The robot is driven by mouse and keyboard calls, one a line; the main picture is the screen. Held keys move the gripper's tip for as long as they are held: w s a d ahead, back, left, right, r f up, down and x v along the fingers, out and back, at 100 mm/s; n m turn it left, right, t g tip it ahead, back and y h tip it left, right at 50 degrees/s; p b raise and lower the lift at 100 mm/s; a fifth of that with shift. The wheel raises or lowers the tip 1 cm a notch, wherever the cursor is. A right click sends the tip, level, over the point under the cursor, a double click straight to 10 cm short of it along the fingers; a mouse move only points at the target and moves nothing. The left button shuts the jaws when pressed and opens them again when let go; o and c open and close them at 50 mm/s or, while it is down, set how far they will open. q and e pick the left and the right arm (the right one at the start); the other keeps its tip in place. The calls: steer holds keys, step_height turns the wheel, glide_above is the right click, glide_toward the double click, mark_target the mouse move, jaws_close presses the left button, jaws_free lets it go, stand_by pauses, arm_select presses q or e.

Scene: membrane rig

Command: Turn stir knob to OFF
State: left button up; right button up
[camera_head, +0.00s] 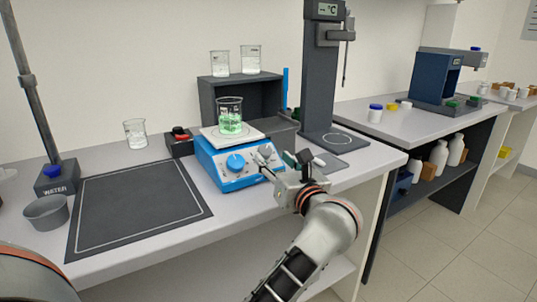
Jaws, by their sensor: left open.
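A blue hotplate stirrer (224,180) with a white top stands on the bench and holds a beaker of green liquid (230,124). A round blue knob (235,162) is plain on its front face. The face to the right of this knob is partly hidden by my gripper, and I cannot read which knob is the stir knob. My left gripper (273,160) is open, close to the right front corner of the hotplate and right of the blue knob. Whether its fingers touch anything there cannot be told. My right gripper is not in view.
A dark mat (137,208) lies left of the hotplate, mostly bare. A box with a red button (180,139) stands close behind left. A dark stand (322,80) rises behind right. A grey bowl (47,213) and an empty beaker (136,133) are farther left.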

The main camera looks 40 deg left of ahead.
mark_target(266, 151)
arm_select(q)
steer(key=shift+b+x, duration=0.3)
steer(key=shift+x, duration=2.4)
steer(key=c, duration=1.1)
